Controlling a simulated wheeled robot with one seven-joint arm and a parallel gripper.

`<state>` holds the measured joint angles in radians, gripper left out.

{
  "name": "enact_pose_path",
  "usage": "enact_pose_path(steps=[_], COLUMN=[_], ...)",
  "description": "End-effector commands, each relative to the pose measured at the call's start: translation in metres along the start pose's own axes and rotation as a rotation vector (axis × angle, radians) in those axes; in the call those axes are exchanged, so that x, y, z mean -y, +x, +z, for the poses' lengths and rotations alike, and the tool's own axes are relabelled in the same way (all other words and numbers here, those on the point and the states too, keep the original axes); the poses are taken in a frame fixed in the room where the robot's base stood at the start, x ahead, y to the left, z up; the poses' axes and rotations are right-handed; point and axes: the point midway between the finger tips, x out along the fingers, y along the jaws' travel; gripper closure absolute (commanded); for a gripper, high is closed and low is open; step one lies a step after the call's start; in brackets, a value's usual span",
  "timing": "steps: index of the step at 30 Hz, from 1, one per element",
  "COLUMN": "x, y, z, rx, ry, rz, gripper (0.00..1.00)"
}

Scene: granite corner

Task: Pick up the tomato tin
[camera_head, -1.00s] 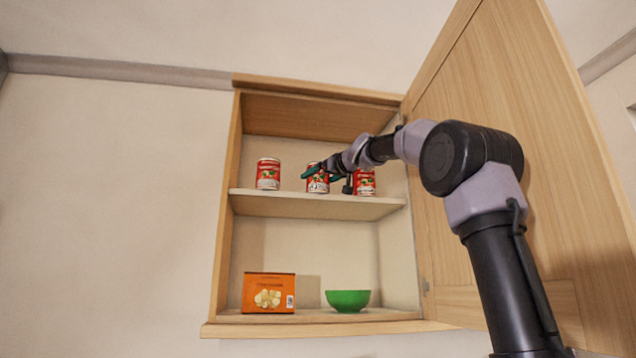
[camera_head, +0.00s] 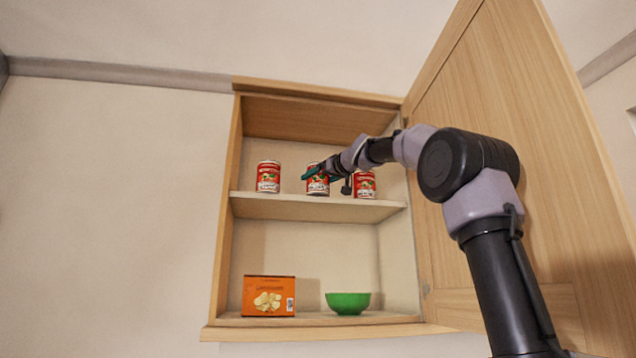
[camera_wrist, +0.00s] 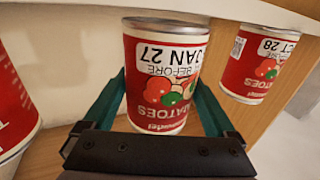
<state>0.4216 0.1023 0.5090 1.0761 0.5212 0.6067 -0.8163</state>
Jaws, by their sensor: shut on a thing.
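Three red tomato tins stand on the upper shelf of the open cabinet in the head view: a left tin (camera_head: 268,177), a middle tin (camera_head: 317,186) and a right tin (camera_head: 364,186). My gripper (camera_head: 322,175) is at the middle tin, with its green fingers on either side of it. In the wrist view the middle tin (camera_wrist: 162,75) sits between the two fingers (camera_wrist: 160,110), its label reading "JAN 27" upside down. The gripper is shut on this tin. Whether the tin is clear of the shelf I cannot tell.
In the wrist view another tin (camera_wrist: 262,62) marked "OCT 28" stands close on the right, and part of one (camera_wrist: 12,105) shows at the left edge. An orange box (camera_head: 268,295) and a green bowl (camera_head: 347,302) are on the cabinet floor. The open door (camera_head: 520,150) is on the right.

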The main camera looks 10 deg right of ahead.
Motion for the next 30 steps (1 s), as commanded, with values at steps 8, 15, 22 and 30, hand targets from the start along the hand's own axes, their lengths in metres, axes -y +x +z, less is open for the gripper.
enact_pose_path(steps=[8,15,22,30], x=[0.001,-0.001,-0.001,-0.001], y=[0.0,0.001,0.0,-0.001], z=[-0.046,-0.077,-0.09,-0.093], rx=[-0.008,-0.007,-0.006,-0.003], ry=[-0.001,0.0,-0.002,0.0], rz=[-0.001,-0.004,-0.002,0.003], gripper=[1.0,1.0,1.0,1.0])
